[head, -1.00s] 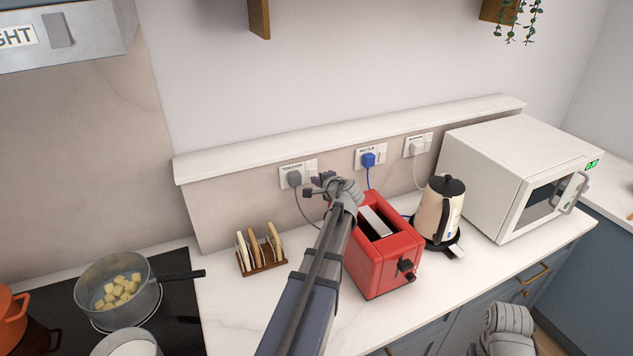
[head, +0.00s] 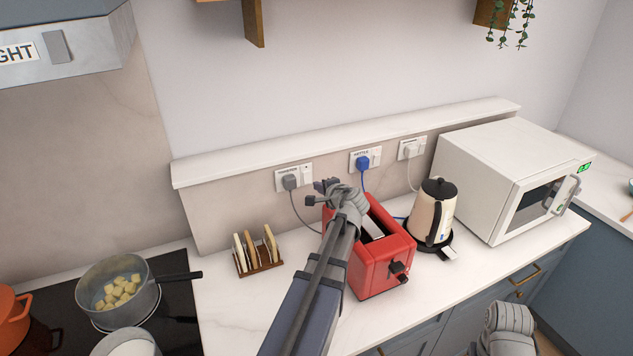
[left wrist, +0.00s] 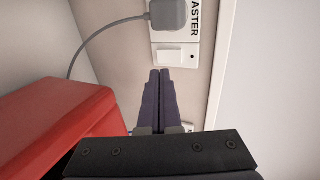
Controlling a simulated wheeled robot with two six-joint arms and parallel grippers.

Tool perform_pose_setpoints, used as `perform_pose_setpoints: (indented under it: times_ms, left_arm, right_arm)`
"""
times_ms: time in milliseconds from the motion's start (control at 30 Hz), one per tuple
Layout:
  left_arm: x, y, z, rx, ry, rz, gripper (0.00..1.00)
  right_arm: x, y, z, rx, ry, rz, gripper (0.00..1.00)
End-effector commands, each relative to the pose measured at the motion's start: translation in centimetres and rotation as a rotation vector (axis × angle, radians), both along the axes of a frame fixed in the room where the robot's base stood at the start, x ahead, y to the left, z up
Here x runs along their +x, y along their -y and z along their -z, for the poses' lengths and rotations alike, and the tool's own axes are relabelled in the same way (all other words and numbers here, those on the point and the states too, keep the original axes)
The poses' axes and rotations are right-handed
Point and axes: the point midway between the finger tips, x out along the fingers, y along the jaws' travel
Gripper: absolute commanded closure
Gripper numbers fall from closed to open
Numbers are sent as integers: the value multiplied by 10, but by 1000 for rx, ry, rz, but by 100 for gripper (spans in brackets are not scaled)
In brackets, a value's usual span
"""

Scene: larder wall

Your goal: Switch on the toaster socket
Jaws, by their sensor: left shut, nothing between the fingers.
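The toaster socket (head: 294,178) is a white plate on the splashback with a grey plug (head: 290,183) in it. In the left wrist view the toaster socket (left wrist: 180,57) shows part of its label, "ASTER", and a white rocker switch (left wrist: 168,57). My left gripper (left wrist: 159,74) is shut and empty, its fingertips just below the switch in that picture; I cannot tell if they touch it. In the head view my left gripper (head: 322,186) is near the socket's lower right. The red toaster (head: 385,262) stands behind and right of my left arm. My right gripper does not show clearly.
A toast rack (head: 259,262) stands left of my left arm. A blue-plugged kettle socket (head: 365,158), a cream kettle (head: 430,218) and a white microwave (head: 500,170) are to the right. A pot (head: 130,300) sits on the hob at left.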

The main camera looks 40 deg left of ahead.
Motion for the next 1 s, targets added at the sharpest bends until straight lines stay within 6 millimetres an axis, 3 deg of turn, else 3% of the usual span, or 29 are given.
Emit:
perform_pose_setpoints:
  times_ms: [100,400,1000]
  left_arm:
    - [-14,25,-17,-1,0,4,100]
    - [-32,63,-34,-1,1,3,100]
    - [-36,72,-35,-1,1,1,100]
  right_arm:
    - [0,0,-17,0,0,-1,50]
    - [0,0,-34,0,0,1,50]
    - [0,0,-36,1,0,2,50]
